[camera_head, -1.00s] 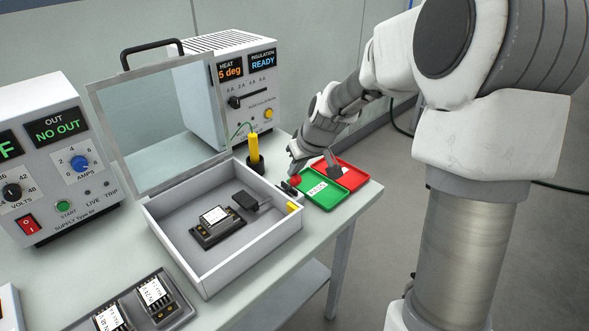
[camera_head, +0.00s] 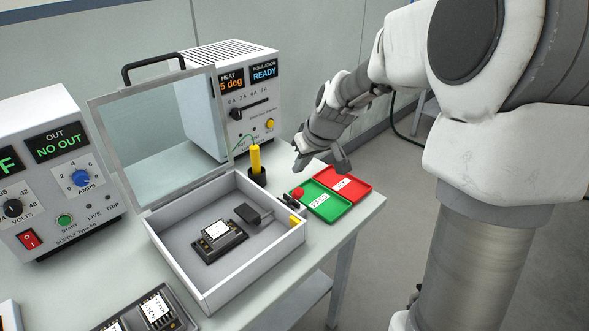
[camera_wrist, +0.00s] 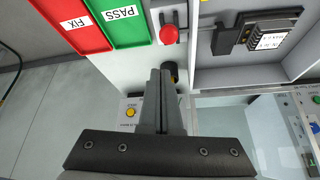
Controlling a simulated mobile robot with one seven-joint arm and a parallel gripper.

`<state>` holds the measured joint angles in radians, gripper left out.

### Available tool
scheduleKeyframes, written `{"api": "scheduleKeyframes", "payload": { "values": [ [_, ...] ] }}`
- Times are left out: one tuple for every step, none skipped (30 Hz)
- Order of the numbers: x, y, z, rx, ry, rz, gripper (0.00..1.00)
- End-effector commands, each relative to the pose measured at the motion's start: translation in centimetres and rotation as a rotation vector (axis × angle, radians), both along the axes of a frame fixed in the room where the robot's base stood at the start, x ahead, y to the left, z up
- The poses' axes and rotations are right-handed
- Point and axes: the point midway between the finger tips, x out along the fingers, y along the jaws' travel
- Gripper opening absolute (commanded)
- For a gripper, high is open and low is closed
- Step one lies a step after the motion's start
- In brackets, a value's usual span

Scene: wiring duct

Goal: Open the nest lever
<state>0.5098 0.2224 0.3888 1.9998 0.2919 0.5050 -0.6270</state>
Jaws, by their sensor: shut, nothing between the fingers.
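The open test box (camera_head: 274,254) stands on the bench with its clear lid raised. Inside it, a module with a white label (camera_head: 215,231) sits in a dark nest (camera_head: 222,248), with a dark block (camera_head: 251,214) beside it. A red ball knob (camera_head: 298,192) is at the box's right outer side, beside small black parts; I cannot tell how it is linked to the nest. In the wrist view, the red knob (camera_wrist: 169,34) is just beyond my fingertips. My gripper (camera_head: 338,170) is shut and empty, above the trays and apart from the knob; its fingers also show in the wrist view (camera_wrist: 160,72).
A green PASS tray (camera_head: 322,207) and a red FIX tray (camera_head: 352,187) lie right of the box. A yellow probe (camera_head: 255,158) stands in a black holder behind it. A heat and insulation tester (camera_head: 245,100) and a power supply (camera_head: 45,180) flank the lid.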

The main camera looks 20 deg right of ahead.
Motion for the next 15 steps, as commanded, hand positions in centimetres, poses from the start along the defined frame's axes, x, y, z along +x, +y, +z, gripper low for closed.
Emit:
{"api": "scheduleKeyframes", "payload": {
  "values": [
    [-0.7,-0.3,0.8,-0.001,-0.002,-0.002,0.0],
    [-1.1,-0.5,1.2,-0.002,-0.002,-0.002,0.0],
    [-1.6,-0.7,1.6,-0.001,-0.003,-0.001,0.0],
    [-2.0,-0.8,1.9,0.0,-0.002,-0.001,0.0],
    [-2.3,-0.9,2.2,0.0,-0.002,-0.001,0.0],
    [-2.6,-1.1,2.6,0.0,-0.003,-0.001,0.0],
    [-2.9,-1.2,2.8,0.0,-0.002,-0.001,0.0],
    [-3.1,-1.3,3.0,-0.001,-0.002,0.0,0.0],
    [-3.4,-1.4,3.3,-0.001,-0.003,0.0,0.0],
    [-3.6,-1.5,3.4,0.0,-0.002,0.001,0.0],
    [-3.7,-1.5,3.5,0.001,-0.002,0.001,0.0],
    [-3.9,-1.5,3.7,0.002,-0.002,0.002,0.0],
    [-4.0,-1.6,3.7,0.001,-0.002,0.003,0.0],
    [-4.0,-1.6,3.8,0.001,-0.002,0.004,0.0],
    [-4.1,-1.6,3.8,0.001,-0.002,0.004,0.0]
  ]
}}
